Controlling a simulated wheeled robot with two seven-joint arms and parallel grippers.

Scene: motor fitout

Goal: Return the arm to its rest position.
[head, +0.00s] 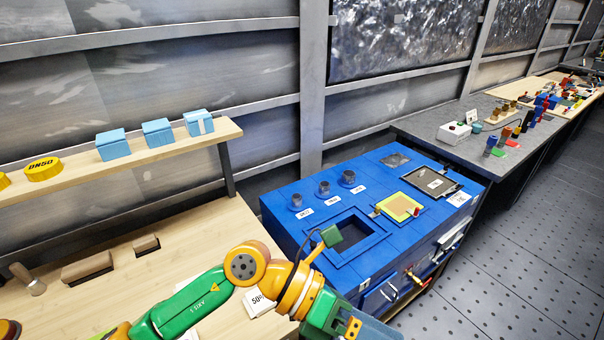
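My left arm, green and yellow, comes in from the lower left and reaches across the front of the wooden bench (190,255). Its wrist is in front of the near left corner of the blue cabinet (290,232). My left gripper (345,320) is at the bottom edge of the head view, partly cut off. Its fingertips do not show clearly, so I cannot tell whether it is open or holds anything. My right gripper is not in view.
The blue cabinet's top has a square recess (345,237), several dark knobs and a yellow-green panel (398,207). A wooden shelf (75,180) carries light blue boxes (158,133) and a yellow DN50 piece (44,169). A grey bench (480,130) stands behind right. Floor at right (510,240) is clear.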

